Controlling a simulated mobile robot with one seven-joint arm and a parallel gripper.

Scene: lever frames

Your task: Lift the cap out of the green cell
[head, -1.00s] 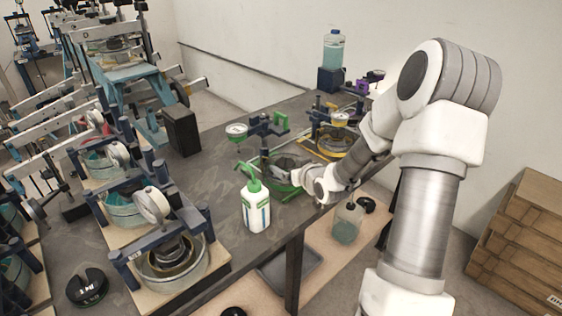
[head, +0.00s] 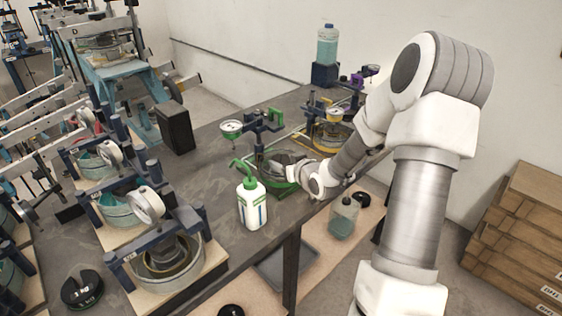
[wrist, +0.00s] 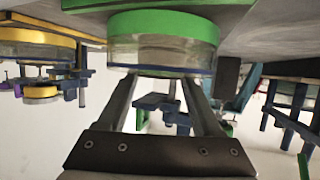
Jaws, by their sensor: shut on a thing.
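The green cell (head: 284,182) stands on the dark bench, left of my wrist in the head view. It is a clear-walled round cell with a green ring. In the wrist view the cell (wrist: 162,24) fills the top middle, seen upside down, with its wall beyond my fingertips. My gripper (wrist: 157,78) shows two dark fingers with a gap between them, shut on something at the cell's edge. My gripper (head: 294,170) is at the cell's right side in the head view. The cap cannot be made out clearly; the fingertips and cell wall hide what is held.
A white bottle with a green spout (head: 252,204) stands close in front of the cell. A dial gauge (head: 231,129) on a blue and green stand is behind it. A yellow-ringed cell (head: 332,138) stands behind to the right.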

